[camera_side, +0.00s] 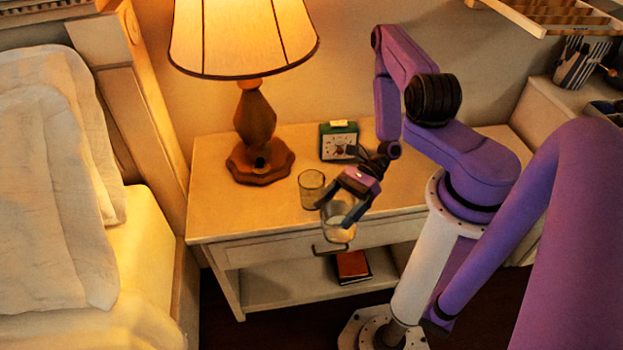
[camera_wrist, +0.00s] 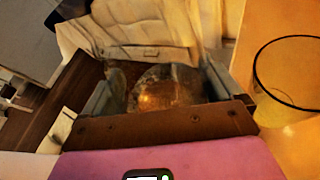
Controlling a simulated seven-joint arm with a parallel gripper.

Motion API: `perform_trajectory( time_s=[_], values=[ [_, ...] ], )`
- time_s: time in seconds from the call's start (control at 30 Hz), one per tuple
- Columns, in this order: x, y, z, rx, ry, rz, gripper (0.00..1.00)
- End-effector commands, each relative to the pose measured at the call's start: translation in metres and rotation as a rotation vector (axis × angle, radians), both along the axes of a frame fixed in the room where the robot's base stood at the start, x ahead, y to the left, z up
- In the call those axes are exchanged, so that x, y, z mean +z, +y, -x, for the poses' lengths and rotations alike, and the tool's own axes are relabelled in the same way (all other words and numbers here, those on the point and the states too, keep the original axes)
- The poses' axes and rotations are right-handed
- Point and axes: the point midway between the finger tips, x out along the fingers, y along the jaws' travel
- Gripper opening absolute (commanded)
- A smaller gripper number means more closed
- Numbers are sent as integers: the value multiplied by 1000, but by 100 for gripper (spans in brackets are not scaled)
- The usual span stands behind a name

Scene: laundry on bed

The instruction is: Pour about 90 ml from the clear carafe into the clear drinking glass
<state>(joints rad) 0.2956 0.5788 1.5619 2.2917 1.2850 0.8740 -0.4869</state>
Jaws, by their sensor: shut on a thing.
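My gripper (camera_side: 338,207) is shut on the clear carafe (camera_side: 341,233), with one finger on each side of it. The carafe is held off the nightstand's front edge, in front of the drawer. It looks roughly upright, but its exact tilt is hard to tell. In the wrist view the carafe (camera_wrist: 160,88) shows between the two fingers, with an amber glint inside; its liquid level is unclear. The clear drinking glass (camera_side: 311,188) stands upright on the nightstand top, just behind and left of the carafe. It also shows at the right of the wrist view (camera_wrist: 288,88), apart from the gripper.
The nightstand (camera_side: 222,205) carries a lit lamp (camera_side: 257,130) at the back left and a green clock (camera_side: 338,141) behind the glass. A red book (camera_side: 352,266) lies on the lower shelf. The bed (camera_side: 140,250) is at the left. The nightstand's front left top is clear.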

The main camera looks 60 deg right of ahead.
Motion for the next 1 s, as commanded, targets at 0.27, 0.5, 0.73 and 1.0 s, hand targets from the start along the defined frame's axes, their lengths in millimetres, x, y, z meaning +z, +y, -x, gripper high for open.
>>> perform_trajectory(
  time_s=[0.27, 0.5, 0.73, 1.0],
  values=[
    [3, 0, -2, 1, 156, -75, 28],
    [2, -2, -4, 2, 280, -131, 28],
    [0, -3, -6, 3, 402, -186, 28],
    [-7, 1, 1, 3, 606, -279, 28]
  ],
)
